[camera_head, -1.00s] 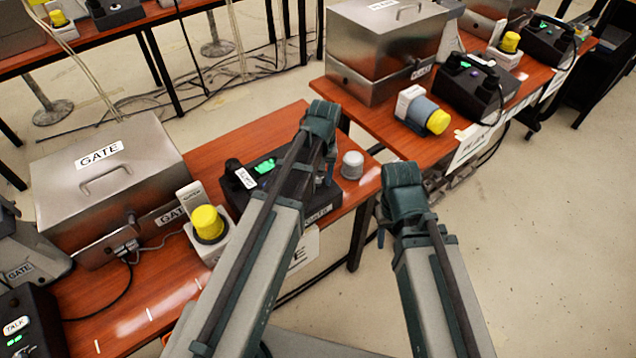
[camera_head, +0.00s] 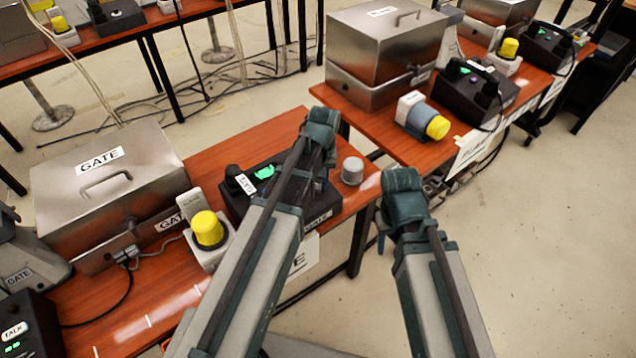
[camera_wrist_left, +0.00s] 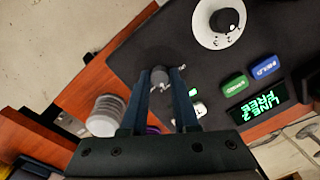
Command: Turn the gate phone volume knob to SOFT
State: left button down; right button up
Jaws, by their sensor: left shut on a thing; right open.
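The gate phone (camera_head: 266,190) is a black box with a green display, a handset tagged GATE and a GATE front label. It sits near the right end of the left wooden table. In the left wrist view, my left gripper (camera_wrist_left: 160,82) is shut on a small grey knob (camera_wrist_left: 159,75) with white marks around it. A larger black knob (camera_wrist_left: 228,20) on a white dial is further up, apart from the fingers. The dial lettering is too small to read. In the head view my left arm hides the fingertips. My right gripper (camera_head: 381,244) hangs beyond the table's right edge, mostly hidden.
A grey cylinder (camera_head: 352,171) stands right of the phone, close to my left gripper. A yellow-capped unit (camera_head: 207,230) and a metal GATE case (camera_head: 107,185) stand to the left. A second table (camera_head: 385,135) with similar gear is behind, across a gap.

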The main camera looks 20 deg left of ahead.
aim_at(317, 188)
pick_arm(q)
jog(key=n, duration=0.3)
jog(key=shift+s+n, duration=0.1)
jog(key=shift+n, duration=0.2)
jog(key=shift+n+t+h, duration=0.3)
jog(key=shift+n, duration=1.5)
jog(key=c, duration=0.7)
grip_release()
jog(key=shift+o, duration=0.2)
jog(key=shift+r, duration=0.15)
notch_tip(317, 188, up, 14)
jog(key=p, duration=1.4)
jog(key=shift+s+f, duration=0.2)
jog(key=shift+s, duration=0.1)
